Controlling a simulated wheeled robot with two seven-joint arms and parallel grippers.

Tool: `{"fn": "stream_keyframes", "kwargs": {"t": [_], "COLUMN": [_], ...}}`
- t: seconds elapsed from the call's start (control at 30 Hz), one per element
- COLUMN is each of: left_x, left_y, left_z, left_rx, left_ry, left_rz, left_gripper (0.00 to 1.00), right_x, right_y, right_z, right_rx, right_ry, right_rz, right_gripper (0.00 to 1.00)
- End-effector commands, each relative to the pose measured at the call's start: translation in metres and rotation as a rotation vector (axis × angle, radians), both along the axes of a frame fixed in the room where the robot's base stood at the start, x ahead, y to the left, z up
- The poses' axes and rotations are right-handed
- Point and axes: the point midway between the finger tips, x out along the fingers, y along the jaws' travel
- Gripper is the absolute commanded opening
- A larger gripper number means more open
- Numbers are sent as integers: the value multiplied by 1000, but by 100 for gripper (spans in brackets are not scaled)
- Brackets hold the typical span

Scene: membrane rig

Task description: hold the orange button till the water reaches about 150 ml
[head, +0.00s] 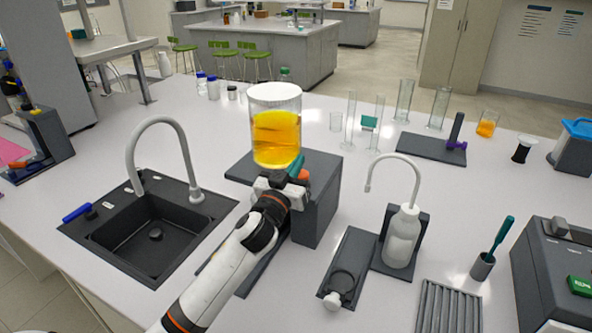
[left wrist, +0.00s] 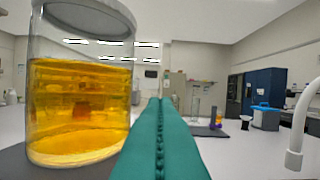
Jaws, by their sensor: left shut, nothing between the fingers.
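A clear glass vessel (head: 277,95) stands on a dark grey rig (head: 318,207), holding amber liquid (head: 277,138) to a bit over half its height. No scale marks can be read. An orange piece (head: 303,175), apparently the orange button, shows on the rig just right of my left gripper (head: 296,164). The gripper is shut and empty, its teal fingers pointing at the rig just below the vessel. Whether they touch the button is hidden. In the left wrist view the shut teal fingers (left wrist: 160,128) stand right of the vessel (left wrist: 80,45) and its liquid (left wrist: 78,108). My right gripper is out of view.
A black sink (head: 150,232) with a grey tap (head: 165,122) is to the left. A white wash bottle (head: 402,238) stands on the right, near a dark tray (head: 350,262). Glass cylinders (head: 404,100) stand behind. White bench surface is clear between them.

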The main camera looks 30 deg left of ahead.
Motion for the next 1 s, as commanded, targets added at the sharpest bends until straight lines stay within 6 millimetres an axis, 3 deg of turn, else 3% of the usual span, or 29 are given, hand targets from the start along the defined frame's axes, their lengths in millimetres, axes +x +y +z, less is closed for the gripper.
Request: {"fn": "stream_keyframes", "kwargs": {"t": [0.3,0.5,1.0], "left_x": [-66,-92,-98], "left_y": [-5,-7,-7], "left_z": [-17,-19,-18], "left_rx": [1,2,3], "left_ry": [-4,-6,-9], "left_rz": [0,0,1], "left_gripper": [0,0,0], "right_x": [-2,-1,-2], "right_y": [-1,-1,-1], "right_z": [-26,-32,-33], "right_rx": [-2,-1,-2], "right_ry": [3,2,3], "right_rz": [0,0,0], "right_gripper": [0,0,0]}}
